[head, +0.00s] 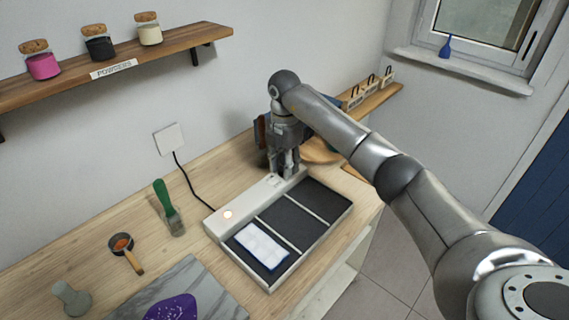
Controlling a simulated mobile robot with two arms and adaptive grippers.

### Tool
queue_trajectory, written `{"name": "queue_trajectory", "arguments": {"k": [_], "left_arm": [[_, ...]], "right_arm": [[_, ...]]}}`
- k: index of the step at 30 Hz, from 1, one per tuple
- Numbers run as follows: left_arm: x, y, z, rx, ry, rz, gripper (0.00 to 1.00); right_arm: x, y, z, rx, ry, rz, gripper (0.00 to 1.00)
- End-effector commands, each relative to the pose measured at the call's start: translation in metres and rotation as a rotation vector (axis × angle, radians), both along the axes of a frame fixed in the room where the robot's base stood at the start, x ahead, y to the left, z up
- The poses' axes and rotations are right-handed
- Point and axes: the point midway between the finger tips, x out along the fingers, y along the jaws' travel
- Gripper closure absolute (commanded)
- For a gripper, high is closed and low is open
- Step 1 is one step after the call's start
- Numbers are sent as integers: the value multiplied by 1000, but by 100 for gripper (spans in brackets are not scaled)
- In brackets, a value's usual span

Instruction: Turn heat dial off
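A white heating unit (213,225) with dark panels lies on the wooden worktop, plugged in by a black cord. A small round light (227,214) glows on the left end of its white control strip. My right gripper (284,172) points down at the right end of that strip, with its fingertips close to the surface. No heat dial shows clearly; the gripper covers that end of the strip. I cannot tell whether the fingers touch or hold anything. My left gripper is not in view.
A green-handled brush (168,208), a scoop (126,252) and a grey slab (205,286) with a purple patch lie to the left. A shelf (130,62) holds jars above. A round wooden board (320,151) is behind the gripper.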

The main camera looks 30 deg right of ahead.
Motion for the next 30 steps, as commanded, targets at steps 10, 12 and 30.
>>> {"name": "queue_trajectory", "arguments": {"k": [10, 12, 30], "left_arm": [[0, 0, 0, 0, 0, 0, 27], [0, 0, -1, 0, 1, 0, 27], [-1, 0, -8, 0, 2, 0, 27]], "right_arm": [[0, 0, 0, -1, 1, 15, 92], [0, -1, 0, -1, 1, 31, 92], [1, -1, 0, -3, 0, 488, 92]]}}
